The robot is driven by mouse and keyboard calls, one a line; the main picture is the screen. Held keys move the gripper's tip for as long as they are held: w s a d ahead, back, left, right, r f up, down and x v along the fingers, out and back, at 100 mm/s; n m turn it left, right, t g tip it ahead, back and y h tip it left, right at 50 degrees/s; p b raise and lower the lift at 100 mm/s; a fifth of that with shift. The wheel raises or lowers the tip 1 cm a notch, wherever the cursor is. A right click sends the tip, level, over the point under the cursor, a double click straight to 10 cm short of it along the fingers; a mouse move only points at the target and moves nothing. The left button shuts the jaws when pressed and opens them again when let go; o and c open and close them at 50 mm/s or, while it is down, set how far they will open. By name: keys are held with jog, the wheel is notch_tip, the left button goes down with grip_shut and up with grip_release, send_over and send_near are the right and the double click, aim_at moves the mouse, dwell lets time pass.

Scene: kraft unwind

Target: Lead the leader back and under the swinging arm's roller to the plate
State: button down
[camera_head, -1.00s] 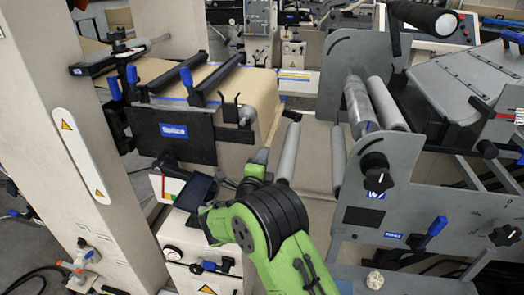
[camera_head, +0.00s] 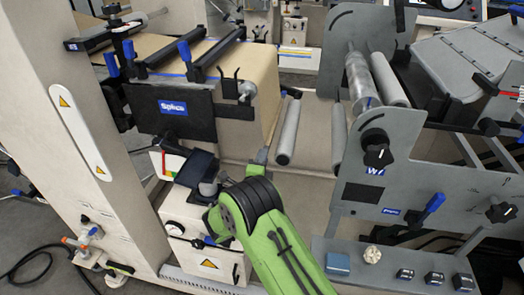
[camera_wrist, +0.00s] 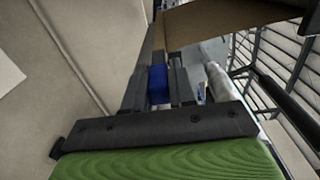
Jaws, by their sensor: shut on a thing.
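The brown kraft leader (camera_head: 262,85) hangs over the front edge of the splice table. In the wrist view, a brown sheet (camera_wrist: 215,20) spans the top, beyond my fingers. My gripper (camera_head: 262,157) is low beside the hanging paper, left of a grey roller (camera_head: 289,130); its tips are small and partly hidden in the head view. In the wrist view my gripper (camera_wrist: 158,88) is shut, with a blue piece between its dark fingers. The grip on the paper's edge is not clearly visible.
A second grey roller (camera_head: 339,130) stands right of the first, beside a grey side frame (camera_head: 375,185) with a black knob. A cream column (camera_head: 65,130) stands at left. A shelf (camera_head: 390,262) with small objects is at lower right. Open space lies between the rollers.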

notch_tip(320, 180, down, 8)
jog(key=shift+r, duration=0.2)
dwell(0.3)
jog(key=shift+s+d+f, duration=0.25)
jog(key=shift+d+f, duration=0.6)
jog(key=shift+d, duration=0.05)
